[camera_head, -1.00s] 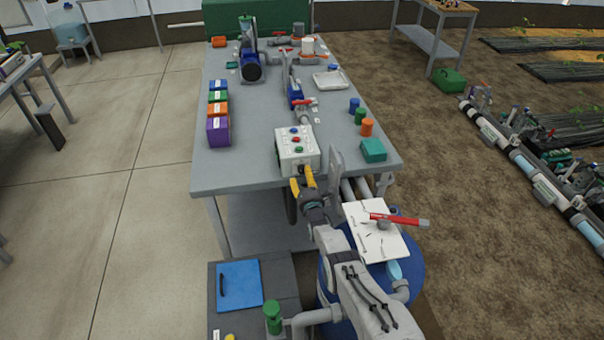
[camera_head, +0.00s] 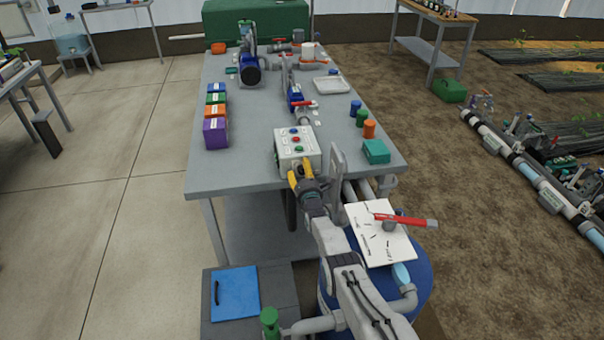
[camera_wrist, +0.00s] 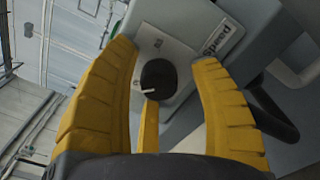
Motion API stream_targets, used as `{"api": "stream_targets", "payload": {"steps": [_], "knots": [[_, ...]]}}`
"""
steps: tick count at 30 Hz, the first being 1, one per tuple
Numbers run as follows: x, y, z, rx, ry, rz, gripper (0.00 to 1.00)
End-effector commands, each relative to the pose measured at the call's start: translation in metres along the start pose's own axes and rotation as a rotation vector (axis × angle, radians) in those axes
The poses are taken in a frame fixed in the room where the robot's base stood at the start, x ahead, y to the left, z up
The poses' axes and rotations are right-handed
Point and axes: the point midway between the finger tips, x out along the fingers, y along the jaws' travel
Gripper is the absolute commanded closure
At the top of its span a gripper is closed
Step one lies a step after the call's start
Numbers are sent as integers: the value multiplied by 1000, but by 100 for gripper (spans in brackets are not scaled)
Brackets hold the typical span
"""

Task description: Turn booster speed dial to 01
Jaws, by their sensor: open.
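The booster speed dial is a round black knob (camera_wrist: 158,79) with a white pointer line, in the middle of the wrist view. It sits on a pale label plate (camera_wrist: 180,45) on the side of the control box (camera_head: 298,148), which carries red, blue and green buttons on top in the head view. My gripper (camera_head: 301,176) is at the box's near face. In the wrist view its yellow fingers (camera_wrist: 165,100) are open, one on each side of the knob, with gaps visible. The pointer points left in the wrist view. The dial numbers are too small to read.
The box stands at the near edge of the grey workbench (camera_head: 240,165). A white board with a red-handled valve (camera_head: 405,220) is right of my arm. A teal box (camera_head: 376,151) and coloured caps stand right of the control box. A dark cable loop (camera_wrist: 275,115) hangs close by.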

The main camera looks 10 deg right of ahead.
Motion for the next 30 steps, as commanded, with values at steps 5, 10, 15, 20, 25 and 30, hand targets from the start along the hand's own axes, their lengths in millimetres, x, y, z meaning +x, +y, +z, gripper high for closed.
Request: {"api": "stream_targets", "payload": {"steps": [5,10,15,20,25,30], "knots": [[0,0,0,0,0,0,44],[0,0,0,0,0,0,45],[0,0,0,0,-1,1,60],[0,0,0,0,-1,1,74],[0,0,0,0,0,0,89],[0,0,0,0,0,0,100]]}}
